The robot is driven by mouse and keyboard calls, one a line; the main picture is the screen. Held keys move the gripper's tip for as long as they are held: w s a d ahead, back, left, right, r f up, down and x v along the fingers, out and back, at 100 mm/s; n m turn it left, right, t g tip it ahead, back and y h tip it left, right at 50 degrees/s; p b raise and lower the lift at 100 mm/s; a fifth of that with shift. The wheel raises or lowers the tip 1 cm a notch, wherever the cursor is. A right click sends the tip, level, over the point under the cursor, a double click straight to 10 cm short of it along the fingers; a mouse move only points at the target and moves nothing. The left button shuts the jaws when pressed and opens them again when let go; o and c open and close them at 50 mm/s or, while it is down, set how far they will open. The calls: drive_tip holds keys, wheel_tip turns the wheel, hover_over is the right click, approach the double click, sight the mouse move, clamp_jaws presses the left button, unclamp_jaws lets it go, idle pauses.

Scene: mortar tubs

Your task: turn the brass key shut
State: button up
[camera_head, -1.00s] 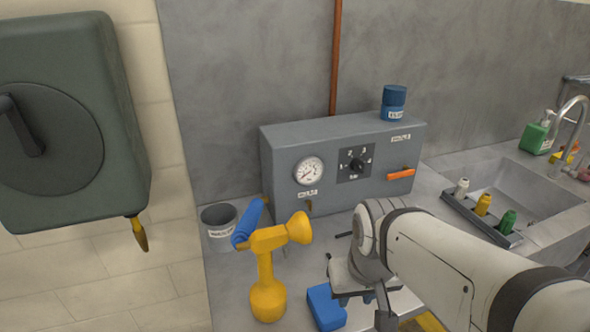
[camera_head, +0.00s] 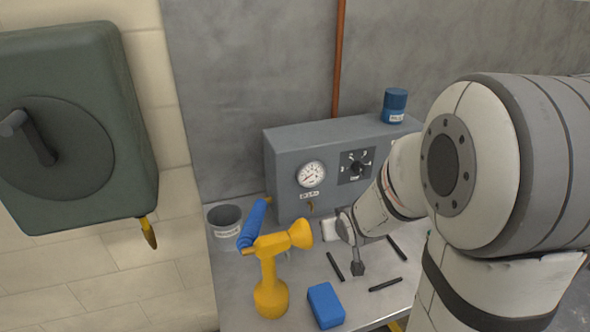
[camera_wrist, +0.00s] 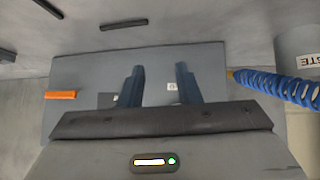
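A small brass key (camera_head: 310,208) is on the front of the grey box (camera_head: 285,170), below the round gauge and its label. It is tiny here and its angle is hard to read. My gripper (camera_wrist: 160,67) is open and empty in the wrist view, its two dark blue fingers apart and pointing at the box front. A small white label (camera_wrist: 172,86) shows between the fingers. I cannot make out the key in the wrist view. In the head view my arm hides the right part of the box.
A blue block (camera_head: 326,305) and black bars (camera_head: 386,284) lie on the counter. A green tank (camera_head: 80,190) with a brass-coloured lever (camera_head: 148,233) hangs at left.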

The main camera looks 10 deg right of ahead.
sight(311, 205)
drive_tip(key=w+a+f+t+y+p, duration=0.1)
drive_tip(key=w+p, duration=0.1)
drive_tip(key=w, duration=0.2)
drive_tip(key=w+a+f+n+t+y+p, duration=0.1)
drive_tip(key=w+f+t, duration=0.1)
drive_tip(key=w, duration=0.3)
drive_tip(key=w+a+f+t+y+p, duration=0.1)
drive_tip(key=w+f+p, duration=0.1)
drive_tip(key=w, duration=0.3)
drive_tip(key=shift+a+n+t+p, duration=0.25)
drive_tip(key=shift+n+t+p, duration=0.05)
drive_tip(key=shift+t, duration=0.1)
drive_tip(key=shift+c, duration=0.4)
clamp_jaws()
drive_tip(key=shift+a, duration=0.45)
drive_tip(key=shift+d, duration=0.4)
drive_tip(key=shift+f, duration=0.1)
